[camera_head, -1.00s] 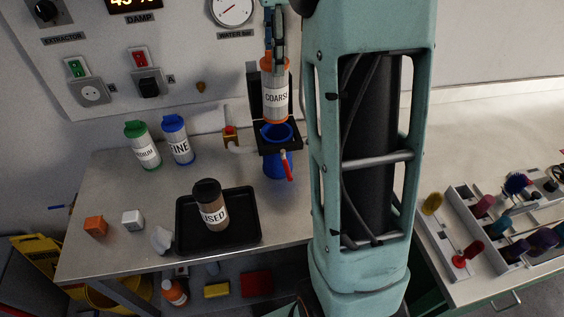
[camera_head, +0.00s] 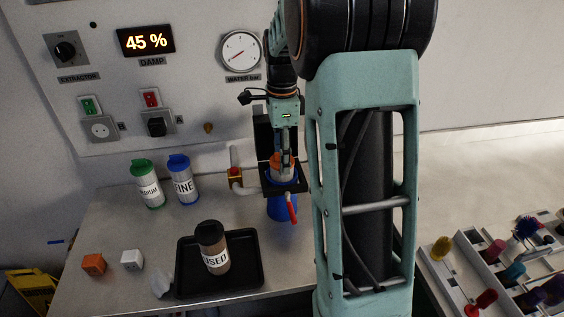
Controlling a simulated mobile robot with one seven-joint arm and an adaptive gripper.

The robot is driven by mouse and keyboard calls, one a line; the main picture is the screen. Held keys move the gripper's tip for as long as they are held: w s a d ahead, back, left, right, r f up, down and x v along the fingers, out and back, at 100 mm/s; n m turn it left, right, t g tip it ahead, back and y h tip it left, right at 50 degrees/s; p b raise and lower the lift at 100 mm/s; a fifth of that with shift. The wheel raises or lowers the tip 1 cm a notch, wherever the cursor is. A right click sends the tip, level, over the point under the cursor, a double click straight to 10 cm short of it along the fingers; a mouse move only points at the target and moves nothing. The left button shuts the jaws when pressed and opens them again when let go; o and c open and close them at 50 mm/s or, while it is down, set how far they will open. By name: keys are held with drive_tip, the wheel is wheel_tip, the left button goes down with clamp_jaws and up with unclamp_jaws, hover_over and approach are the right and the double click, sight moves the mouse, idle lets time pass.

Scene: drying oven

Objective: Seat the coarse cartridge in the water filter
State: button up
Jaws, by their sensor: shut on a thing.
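The coarse cartridge (camera_head: 274,168) has an orange cap and stands upright, sunk into the water filter, with only its top showing. The filter is a blue housing (camera_head: 283,208) with a black bracket (camera_head: 299,187) and a red-handled lever (camera_head: 292,208) hanging down at its front. My gripper (camera_head: 285,163) points down over the housing and is shut on the cartridge's orange top. The cartridge's label and lower part are hidden inside the housing. I cannot tell whether it touches the bottom.
The green medium cartridge (camera_head: 147,184) and blue fine cartridge (camera_head: 183,180) stand at the back left. Orange (camera_head: 94,264) and white (camera_head: 132,259) blocks lie front left.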

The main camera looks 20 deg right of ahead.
drive_tip(key=shift+f, duration=1.2)
drive_tip(key=o, duration=1.6)
drive_tip(key=shift+o, duration=0.2)
wheel_tip(320, 180, up, 12)
drive_tip(key=shift+r, duration=0.15)
